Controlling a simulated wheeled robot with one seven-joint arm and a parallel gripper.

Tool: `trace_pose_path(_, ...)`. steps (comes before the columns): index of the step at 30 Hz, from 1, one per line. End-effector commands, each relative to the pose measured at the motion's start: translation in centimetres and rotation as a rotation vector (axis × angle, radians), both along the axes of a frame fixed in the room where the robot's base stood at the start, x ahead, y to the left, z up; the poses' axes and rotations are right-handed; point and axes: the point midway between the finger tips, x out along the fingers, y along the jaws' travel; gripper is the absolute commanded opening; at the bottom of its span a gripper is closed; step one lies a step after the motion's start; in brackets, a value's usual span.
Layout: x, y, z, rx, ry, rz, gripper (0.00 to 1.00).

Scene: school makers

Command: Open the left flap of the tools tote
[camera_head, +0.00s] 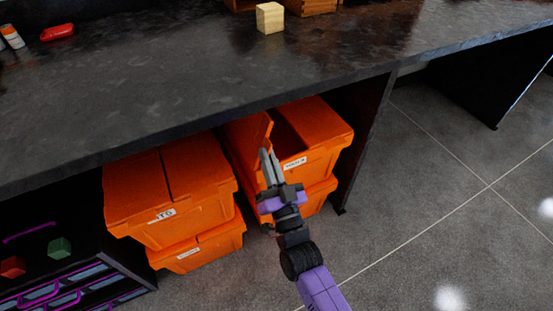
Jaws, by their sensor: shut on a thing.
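The orange tools tote (317,164) stands under the workbench, on top of another orange tote, with a white label on its front that seems to read "TOOLS". Its left flap (250,133) is tilted up, and a dark gap shows between it and the right flap (318,121), which lies flat. My gripper (267,154) is at the front edge of the left flap, with its fingers close together and shut on that flap. The fingers hide part of the flap and the tote's front left corner.
Left of it stand two more stacked orange totes (165,190), the upper one closed. The dark benchtop (190,90) overhangs the totes, with a wooden block (270,17) on it. A bench leg (365,140) stands to the right. The floor (430,220) at right is clear.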

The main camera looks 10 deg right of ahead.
Motion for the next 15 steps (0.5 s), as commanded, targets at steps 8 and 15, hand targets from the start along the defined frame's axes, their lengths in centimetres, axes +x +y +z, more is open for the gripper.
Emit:
trace_pose_path(8, -0.3, 1.0, 0.0, -0.120, -0.036, 0.001, 0.00)
trace_pose_path(15, -0.4, 1.3, 0.1, -0.157, -0.048, 0.001, 0.00)
